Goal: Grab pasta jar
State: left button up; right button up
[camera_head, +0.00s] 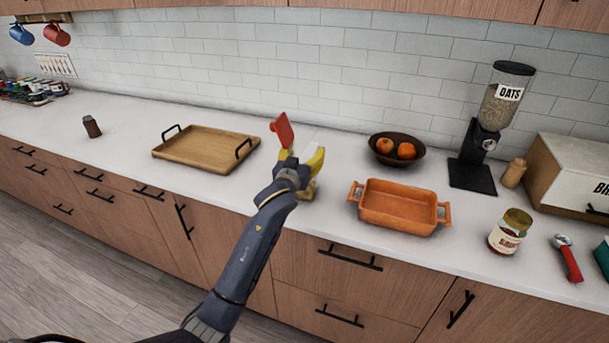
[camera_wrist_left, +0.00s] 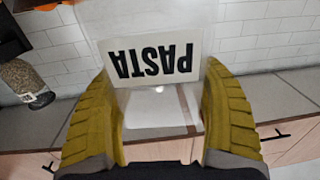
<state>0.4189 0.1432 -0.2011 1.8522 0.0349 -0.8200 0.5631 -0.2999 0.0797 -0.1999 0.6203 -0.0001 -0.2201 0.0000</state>
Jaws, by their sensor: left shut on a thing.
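The pasta jar (camera_wrist_left: 155,65) is clear and carries a cream label reading PASTA, which appears upside down in the left wrist view. My left gripper (camera_head: 303,160) has its yellow fingers on both sides of the jar and is shut on it. In the head view the jar's clear body (camera_head: 306,139) shows only in part between the fingers, above the counter. The gripper and wrist hide the rest. A red piece (camera_head: 281,131) stands up beside the jar; I cannot tell what it is. My right gripper is not in view.
A wooden tray (camera_head: 205,151) is left of my gripper. An orange baking dish (camera_head: 398,207) and a dark fruit bowl (camera_head: 397,151) are to its right. Counter left of the tray is mostly clear.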

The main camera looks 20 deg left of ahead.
pick_arm(q)
jog(key=shift+c, duration=1.2)
jog(key=shift+r, duration=0.1)
